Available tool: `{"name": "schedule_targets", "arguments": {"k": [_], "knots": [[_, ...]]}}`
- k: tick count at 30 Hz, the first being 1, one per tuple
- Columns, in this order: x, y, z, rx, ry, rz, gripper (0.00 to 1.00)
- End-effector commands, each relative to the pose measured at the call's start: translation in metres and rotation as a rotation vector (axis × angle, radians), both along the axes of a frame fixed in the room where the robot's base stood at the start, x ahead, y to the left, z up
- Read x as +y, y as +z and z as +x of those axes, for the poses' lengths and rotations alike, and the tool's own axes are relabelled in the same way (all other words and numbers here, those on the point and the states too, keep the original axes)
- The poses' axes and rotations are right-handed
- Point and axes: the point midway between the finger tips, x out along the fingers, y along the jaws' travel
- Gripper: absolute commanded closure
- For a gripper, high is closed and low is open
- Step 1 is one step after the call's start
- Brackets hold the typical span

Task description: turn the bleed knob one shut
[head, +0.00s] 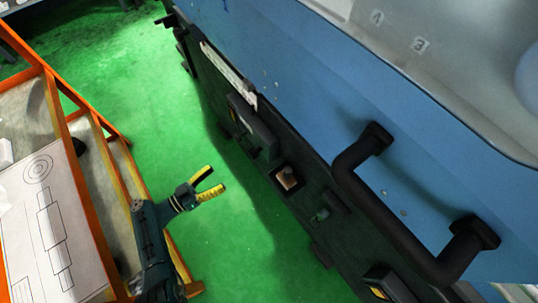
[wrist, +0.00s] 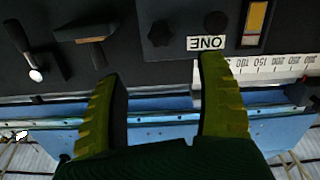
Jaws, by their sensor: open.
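My gripper (head: 215,179) has yellow fingers spread apart with nothing between them. In the head view it is over the green floor, left of the dark machine panel. In the wrist view the open fingers (wrist: 160,68) point up at the panel. A dark lobed knob (wrist: 162,33) sits on the panel beyond the gap between the fingertips, apart from them. A smaller dark round part (wrist: 215,20) is above the label. The knob's turned position is not clear.
A lever with a pale tip (wrist: 34,68) and a brown-and-grey handle (wrist: 88,32) are left of the knob. A white scale (wrist: 280,66) is at the right. The blue machine's black handle (head: 405,215) sticks out. An orange-framed cart (head: 75,170) stands at the left.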

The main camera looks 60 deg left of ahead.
Motion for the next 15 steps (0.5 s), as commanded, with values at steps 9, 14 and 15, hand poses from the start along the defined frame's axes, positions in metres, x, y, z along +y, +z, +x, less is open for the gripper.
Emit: {"name": "schedule_targets", "arguments": {"k": [9,14,15], "knots": [[0.001,-0.007,0.041,-0.005,-0.009,-0.026,0.27],[0.007,-0.008,0.08,-0.004,-0.008,-0.024,0.27],[0.009,-0.008,0.09,-0.005,-0.008,-0.023,0.27]]}}
